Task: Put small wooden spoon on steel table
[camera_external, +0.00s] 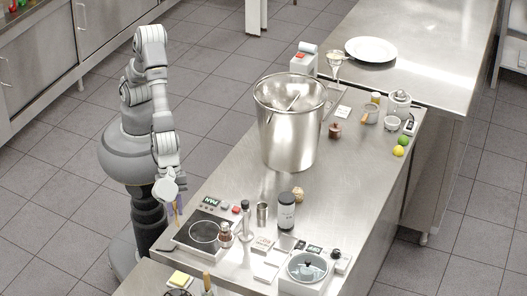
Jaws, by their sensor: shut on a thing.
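My gripper (178,201) hangs at the near left edge of the steel table (345,165), beside the induction hob. It is shut on a thin brown, stick-like thing, which I take to be the small wooden spoon (177,216); it points down from the jaws. The spoon is tiny in this view, and its bowl cannot be made out. I cannot tell whether it touches the table edge.
A large steel pot (290,135) stands mid-table. Limes and a lemon (398,151) lie by the right edge. Bare steel shows right of the pot.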

